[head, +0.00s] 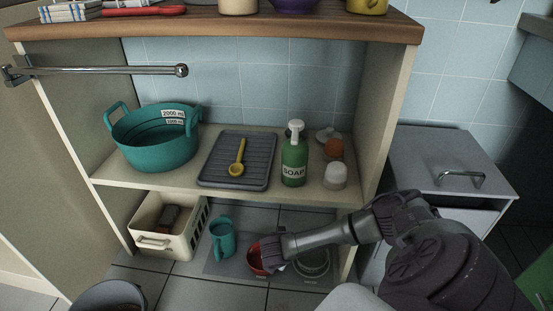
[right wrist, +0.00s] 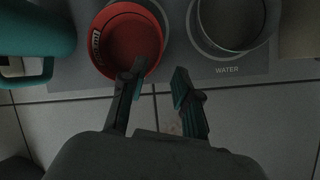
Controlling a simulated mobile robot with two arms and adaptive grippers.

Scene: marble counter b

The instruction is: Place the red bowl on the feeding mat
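The red bowl (head: 254,259) is low under the shelf, at the grey feeding mat (head: 229,267). In the right wrist view the red bowl (right wrist: 128,40) overlaps the left part of the mat (right wrist: 205,70), partly covering a grey round rim. I cannot tell whether it rests flat. A metal bowl (right wrist: 232,22) stands to its right, by the word WATER. My right gripper (right wrist: 158,70) is open. Its left finger overlaps the bowl's near right edge, and its right finger is outside it. Contact is unclear. In the head view my right gripper (head: 275,262) is beside the bowl. My left gripper is out of view.
A teal mug (head: 222,240) stands left of the bowl, with a cream basket (head: 165,242) beyond it. The shelf (head: 315,190) above holds a teal tub (head: 155,148), a drying mat (head: 215,172) and a soap bottle (head: 294,165). Its right side panel is close to my arm.

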